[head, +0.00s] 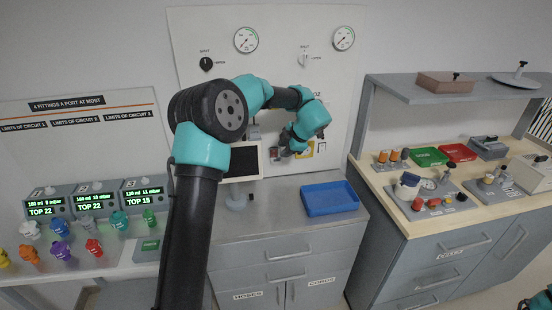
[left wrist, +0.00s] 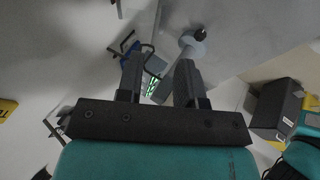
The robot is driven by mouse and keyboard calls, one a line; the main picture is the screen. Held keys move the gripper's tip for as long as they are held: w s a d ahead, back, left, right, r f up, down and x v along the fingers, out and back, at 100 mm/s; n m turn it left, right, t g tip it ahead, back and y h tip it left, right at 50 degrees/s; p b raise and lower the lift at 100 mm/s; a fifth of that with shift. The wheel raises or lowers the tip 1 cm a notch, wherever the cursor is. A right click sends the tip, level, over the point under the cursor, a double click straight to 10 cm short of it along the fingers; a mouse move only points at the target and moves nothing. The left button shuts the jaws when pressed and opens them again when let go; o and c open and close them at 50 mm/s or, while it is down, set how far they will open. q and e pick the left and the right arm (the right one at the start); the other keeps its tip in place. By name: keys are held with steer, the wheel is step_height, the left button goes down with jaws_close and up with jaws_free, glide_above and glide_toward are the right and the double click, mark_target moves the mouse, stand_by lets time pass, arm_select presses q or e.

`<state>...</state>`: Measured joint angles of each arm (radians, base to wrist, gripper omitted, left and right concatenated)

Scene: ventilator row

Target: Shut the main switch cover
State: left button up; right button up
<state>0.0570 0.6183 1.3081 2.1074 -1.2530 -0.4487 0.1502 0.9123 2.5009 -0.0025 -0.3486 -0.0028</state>
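My left arm reaches up across the head view to the white wall panel (head: 208,32). My left gripper (head: 286,150) is small there, close to the panel beside a yellow-edged plate (head: 306,149). In the left wrist view its two dark fingers (left wrist: 159,80) stand apart with a clear gap and hold nothing. A small green-lit patch shows beyond them. The main switch cover cannot be made out clearly; my wrist hides part of the area by the yellow plate. At the bottom right corner a teal and black piece of my right arm shows, too cut off to read its fingers.
A small screen (head: 242,164) on a stand and a blue tray (head: 330,198) stand on the grey cabinet below the panel. Dials and knobs sit higher on the panel. Coloured fittings and lit displays (head: 46,207) are at left; a wooden bench with parts is at right.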

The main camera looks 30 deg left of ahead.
mark_target(275, 158)
arm_select(q)
steer(key=x, duration=0.7)
steer(key=shift+f, duration=0.1)
jaws_close()
